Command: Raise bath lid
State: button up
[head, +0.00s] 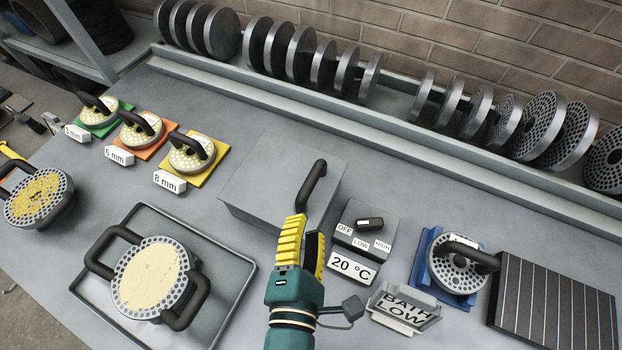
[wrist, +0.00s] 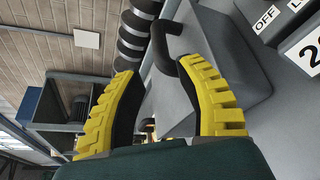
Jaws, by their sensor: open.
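A black bar handle (head: 313,182) stands on the lid's right side. In the wrist view the handle (wrist: 163,48) shows just beyond the fingertips, nearer the right finger. My gripper (head: 306,230) is open and empty, in front of the handle, with yellow ribbed fingers. It also shows in the wrist view (wrist: 156,68). I cannot tell whether a finger touches the handle.
Right of the bath are a dial box (head: 365,228), a 20 °C sign (head: 352,268) and a BATH LOW sign (head: 405,308). A die on a blue stand (head: 455,265) is beyond. A tray (head: 235,265) holds a filled die (head: 150,278). Several discs stand in a rack (head: 330,110) behind.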

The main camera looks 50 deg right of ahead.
aim_at(312, 181)
jog(key=x, duration=1.1)
jog(key=shift+w+d+f, duration=0.15)
jog(key=shift+w+d, duration=0.15)
grip_shut()
